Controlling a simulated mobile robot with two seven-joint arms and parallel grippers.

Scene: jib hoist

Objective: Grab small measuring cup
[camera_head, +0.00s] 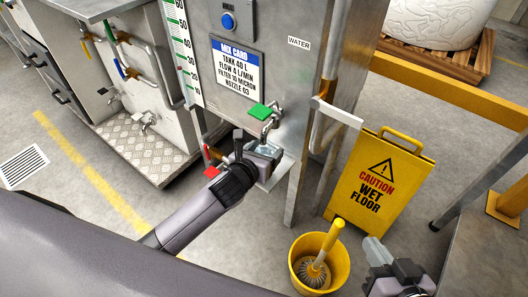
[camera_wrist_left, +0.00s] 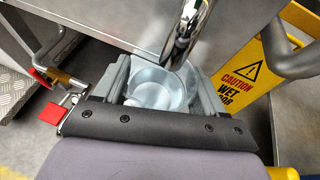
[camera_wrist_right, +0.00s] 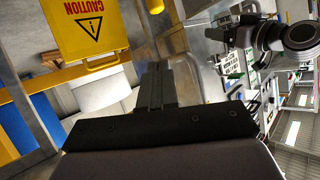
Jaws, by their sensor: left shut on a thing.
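The small measuring cup (camera_wrist_left: 155,92) is clear and round, and the left wrist view looks down into it. My left gripper (camera_wrist_left: 163,80) is shut on it, with one finger on each side. In the head view the left gripper (camera_head: 262,152) holds the cup below the steel tap (camera_head: 270,118) with the green handle. The spout shows over the cup in the left wrist view. I cannot tell whether there is liquid in the cup. My right gripper (camera_head: 378,252) is at the lower right, empty, and its fingers lie together in the right wrist view (camera_wrist_right: 155,82).
The steel cabinet (camera_head: 237,25) with the mix card (camera_head: 236,68) stands ahead. A yellow wet floor sign (camera_head: 380,185) and a yellow bucket (camera_head: 298,247) with a brush stand right.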

